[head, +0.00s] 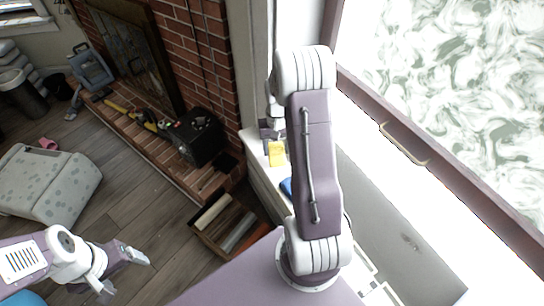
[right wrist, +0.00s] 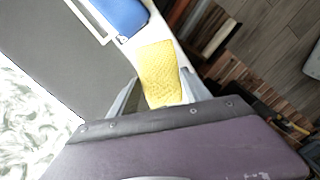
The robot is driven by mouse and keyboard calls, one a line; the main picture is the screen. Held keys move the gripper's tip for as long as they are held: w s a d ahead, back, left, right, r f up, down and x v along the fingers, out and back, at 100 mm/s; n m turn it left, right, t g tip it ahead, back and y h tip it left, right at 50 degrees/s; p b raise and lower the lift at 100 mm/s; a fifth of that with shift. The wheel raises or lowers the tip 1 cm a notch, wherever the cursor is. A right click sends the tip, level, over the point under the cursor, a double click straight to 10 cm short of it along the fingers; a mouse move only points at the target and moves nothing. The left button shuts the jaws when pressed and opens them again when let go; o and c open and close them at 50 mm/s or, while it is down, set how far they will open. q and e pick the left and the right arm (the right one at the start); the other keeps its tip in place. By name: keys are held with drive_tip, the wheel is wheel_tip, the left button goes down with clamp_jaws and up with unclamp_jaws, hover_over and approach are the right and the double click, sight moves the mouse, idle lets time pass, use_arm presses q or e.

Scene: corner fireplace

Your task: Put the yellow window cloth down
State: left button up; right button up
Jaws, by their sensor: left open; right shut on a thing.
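The yellow window cloth (head: 277,153) shows in the head view beside my right arm, over the white ledge under the window. In the right wrist view the cloth (right wrist: 160,72) is between the two fingers of my right gripper (right wrist: 159,90), which is shut on it. Its free end extends out past the fingertips. I cannot tell whether the cloth touches the ledge. In the head view my right gripper (head: 270,132) is partly hidden by its own arm. My left gripper (head: 125,274) is open and empty at the lower left, above the wooden floor.
A blue object (head: 286,187) lies on the white ledge (head: 262,178) near the cloth; it also shows in the right wrist view (right wrist: 122,14). A compartmented wooden box (head: 228,224) stands below. The brick fireplace (head: 207,60) and a black box (head: 198,137) are further left.

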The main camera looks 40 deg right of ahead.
sight(272, 154)
drive_tip(key=shift+w+a+f, duration=0.2)
drive_tip(key=shift+w+f, duration=0.1)
drive_tip(key=shift+w, duration=0.15)
drive_tip(key=shift+w+a+f, duration=0.15)
drive_tip(key=shift+w+f, duration=0.1)
drive_tip(key=shift+w, duration=0.2)
wheel_tip(272, 154, down, 4)
drive_tip(key=shift+s+r+b, duration=0.1)
drive_tip(key=shift+r+b, duration=0.1)
drive_tip(key=shift+b, duration=0.2)
drive_tip(key=shift+f, duration=0.25)
drive_tip(key=o, duration=1.5)
drive_tip(key=shift+f, duration=0.1)
